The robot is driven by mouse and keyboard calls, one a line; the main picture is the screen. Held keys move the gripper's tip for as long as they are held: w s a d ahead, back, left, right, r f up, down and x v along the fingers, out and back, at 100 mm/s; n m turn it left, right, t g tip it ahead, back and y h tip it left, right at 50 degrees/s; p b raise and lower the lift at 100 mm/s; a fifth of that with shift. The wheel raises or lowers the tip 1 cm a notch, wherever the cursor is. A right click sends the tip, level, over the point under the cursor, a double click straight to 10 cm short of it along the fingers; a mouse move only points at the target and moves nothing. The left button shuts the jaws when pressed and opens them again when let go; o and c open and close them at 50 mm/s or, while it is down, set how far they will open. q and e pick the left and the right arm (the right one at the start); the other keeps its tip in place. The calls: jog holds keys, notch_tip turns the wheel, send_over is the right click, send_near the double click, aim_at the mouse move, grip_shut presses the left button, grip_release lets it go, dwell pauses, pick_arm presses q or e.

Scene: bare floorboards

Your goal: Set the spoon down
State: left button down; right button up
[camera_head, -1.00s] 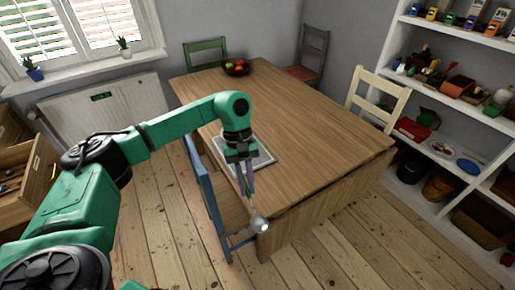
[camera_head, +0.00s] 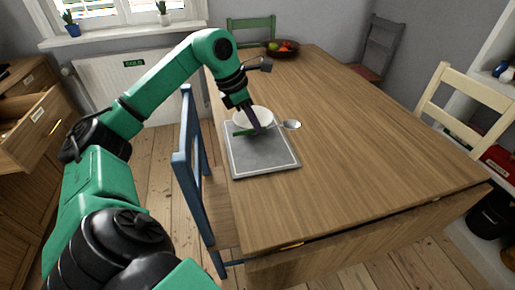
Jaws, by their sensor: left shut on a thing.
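My left gripper (camera_head: 254,127) comes down over the near part of a white round dish (camera_head: 262,111) at the left side of the table. It is shut on the spoon. The spoon's metal bowl (camera_head: 292,125) points right, beyond the dish's edge. A green piece, apparently its handle, shows left of the fingers. The fingers hide the spoon's middle. I cannot tell whether the spoon touches the dish or the mat. The dish stands at the far end of a grey placemat (camera_head: 263,154) with a pale border. My right gripper is not in view.
A wooden table (camera_head: 340,130) is largely clear to the right. A fruit bowl (camera_head: 284,48) stands at its far end. A blue chair (camera_head: 190,170) is close to its left edge, near my arm. A cream chair (camera_head: 465,105) stands on the right.

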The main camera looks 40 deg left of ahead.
pick_arm(q)
jog(key=b, duration=0.2)
send_over(261, 160)
jog(key=s, duration=0.1)
jog(key=f, duration=0.6)
jog(key=shift+s+a+f, duration=0.1)
jog(key=shift+a+f, duration=0.15)
jog(key=shift+a, duration=0.05)
notch_tip(261, 160, down, 5)
jog(key=shift+r+b, duration=0.2)
jog(key=shift+b, duration=0.15)
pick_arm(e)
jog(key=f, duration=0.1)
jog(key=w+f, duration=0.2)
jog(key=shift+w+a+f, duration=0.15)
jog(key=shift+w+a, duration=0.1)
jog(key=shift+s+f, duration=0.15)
pick_arm(q)
jog(key=c, duration=0.9)
grip_release()
jog(key=shift+f, duration=0.1)
jog(key=shift+o, duration=0.2)
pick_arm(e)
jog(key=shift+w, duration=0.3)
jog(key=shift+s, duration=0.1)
